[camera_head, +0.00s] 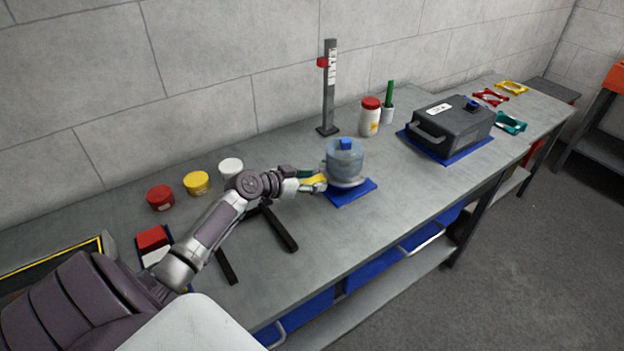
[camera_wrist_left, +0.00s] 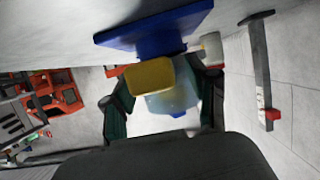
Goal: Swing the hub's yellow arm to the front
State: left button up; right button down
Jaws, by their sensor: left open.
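The hub (camera_head: 345,160) is a blue-grey cylinder with a blue top piece, standing on a blue mat (camera_head: 352,192) mid-bench. Its yellow arm (camera_head: 314,181) sticks out to the left of the hub in the head view. My left gripper (camera_head: 306,181) is at the hub's left side, at the yellow arm. In the left wrist view the yellow arm (camera_wrist_left: 149,77) shows between the spread green fingers of the left gripper (camera_wrist_left: 163,115), with the hub (camera_wrist_left: 172,101) behind it. Whether a finger touches the arm I cannot tell. My right gripper is not in view.
A dark post with a red slider (camera_head: 329,90) stands behind the hub. A red-lidded jar (camera_head: 370,117) and a dark case (camera_head: 452,125) are to the right. Red, yellow and white lids (camera_head: 197,183) and black bars (camera_head: 279,229) lie to the left. The bench front right of the hub is clear.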

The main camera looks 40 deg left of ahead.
pick_arm(q)
grip_shut()
dwell(0.3)
